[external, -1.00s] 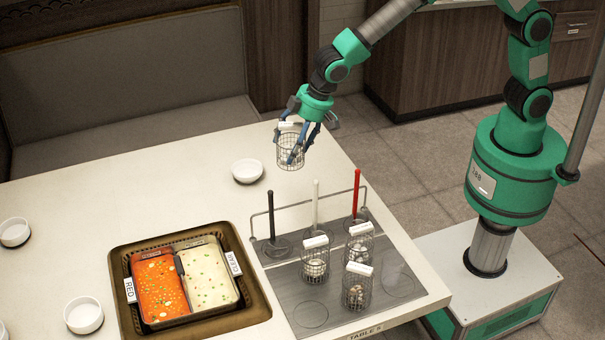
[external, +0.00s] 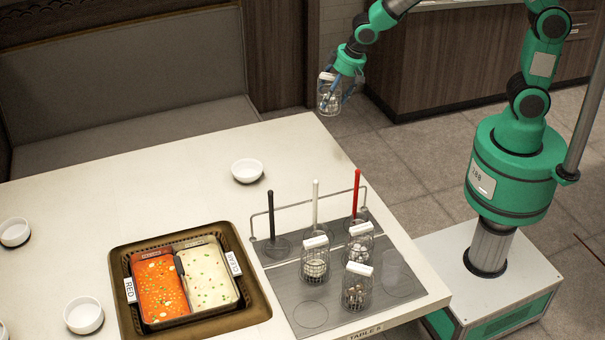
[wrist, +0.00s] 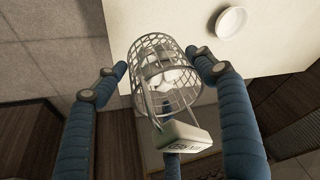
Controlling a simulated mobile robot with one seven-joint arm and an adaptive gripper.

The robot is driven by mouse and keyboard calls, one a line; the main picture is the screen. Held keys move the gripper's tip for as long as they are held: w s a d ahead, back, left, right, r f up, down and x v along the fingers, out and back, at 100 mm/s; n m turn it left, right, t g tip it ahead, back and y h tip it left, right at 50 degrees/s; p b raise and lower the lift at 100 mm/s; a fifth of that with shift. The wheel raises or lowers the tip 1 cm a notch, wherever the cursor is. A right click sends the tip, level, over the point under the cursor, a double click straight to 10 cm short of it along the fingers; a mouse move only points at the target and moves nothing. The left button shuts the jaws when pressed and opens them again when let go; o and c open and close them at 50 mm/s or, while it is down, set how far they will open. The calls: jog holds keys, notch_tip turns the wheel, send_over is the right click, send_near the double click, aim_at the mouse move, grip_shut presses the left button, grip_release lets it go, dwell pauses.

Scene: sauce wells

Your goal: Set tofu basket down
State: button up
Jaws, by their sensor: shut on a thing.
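My gripper (external: 338,90) is shut on a wire mesh basket with a white tag, raised high past the back right corner of the table. The held basket (external: 329,104) has pale white pieces inside. In the wrist view the basket (wrist: 183,45) hangs between the blue fingers, its tag (wrist: 184,138) facing the camera. The lettering on the tag is too unclear to read.
A black, a white and a red handle stand upright at the rack's back rail (external: 271,215). A two-part soup pot (external: 183,318) with red and pale broth sits left of the rack. White bowls (external: 247,171) stand about the table. The table's back right area is clear.

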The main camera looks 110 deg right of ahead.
jog(key=s+d+f, duration=0.2)
jog(key=s+f, duration=0.1)
jog(key=f, duration=1.3)
jog(key=shift+s+f+m, duration=0.2)
jog(key=shift+f+m, duration=0.1)
jog(key=w+d, duration=0.3)
jog(key=w, duration=0.1)
jog(key=w+d+f, duration=0.1)
jog(key=w+d, duration=0.2)
jog(key=w, duration=0.1)
jog(key=w+d, duration=0.3)
jog(key=w, duration=0.2)
jog(key=shift+w+f, duration=0.1)
jog(key=shift+f, duration=0.1)
jog(key=shift+f+b, duration=0.6)
jog(key=shift+f, duration=1.2)
